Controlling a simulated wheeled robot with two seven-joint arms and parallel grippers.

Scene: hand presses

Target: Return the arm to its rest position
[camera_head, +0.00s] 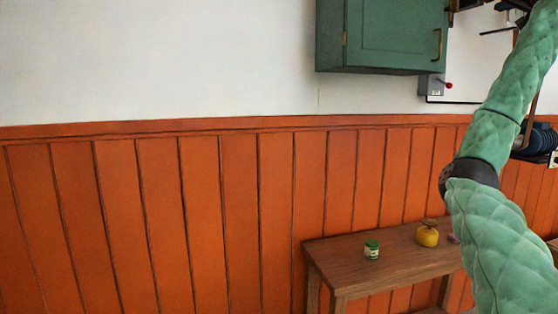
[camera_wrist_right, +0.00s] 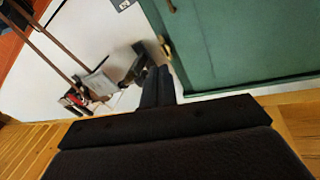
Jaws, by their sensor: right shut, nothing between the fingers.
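My right arm (camera_head: 490,130), in a green quilted sleeve, rises along the right side of the head view, bends at a dark joint and leaves through the top right. Its gripper cannot be made out clearly there. In the right wrist view, my right gripper (camera_wrist_right: 158,85) shows its two dark fingers together, shut and empty. It points toward a white wall beside a green cabinet door (camera_wrist_right: 235,50); whether it touches anything cannot be told. My left arm and gripper are not in view.
A green wall cabinet (camera_head: 395,35) hangs at the upper right, with a grey box with a red knob (camera_head: 432,86) below it. A wooden table (camera_head: 330,255) holds a small green jar (camera_head: 372,250) and a yellow pot (camera_head: 427,236). The left side shows only wall.

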